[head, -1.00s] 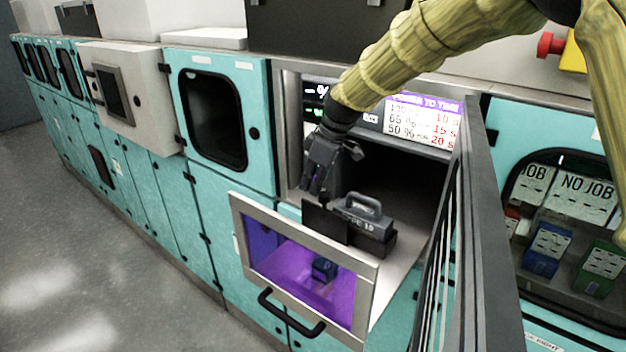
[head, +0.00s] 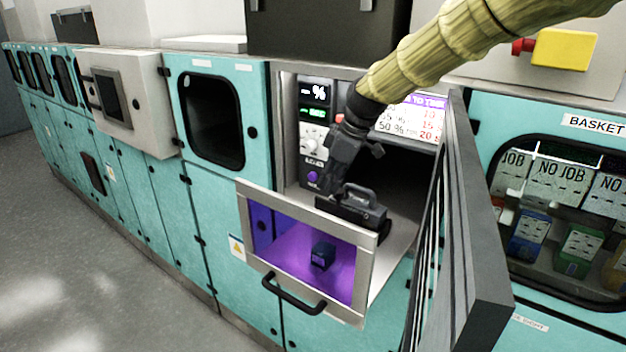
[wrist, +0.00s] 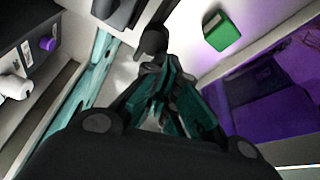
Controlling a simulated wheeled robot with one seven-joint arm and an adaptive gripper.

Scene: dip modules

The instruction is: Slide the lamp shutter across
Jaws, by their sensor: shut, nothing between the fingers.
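A dark block with a loop handle (head: 355,205) sits inside the open bay, behind the drawer front. I take it for the lamp shutter's part, but cannot be sure. My gripper (head: 328,188) is shut and empty, pointing down at the block's left end. I cannot tell whether it touches the block. In the wrist view my fingers (wrist: 152,68) come together beside a dark rounded part (wrist: 153,42). The shutter's track is not clear in either view.
The drawer front (head: 252,200) has a purple-lit window and a black bar handle (head: 293,297). A small dark block (head: 322,255) shows through the window. A dark open door (head: 470,230) stands on the right. The control panel (head: 315,120) is behind my gripper.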

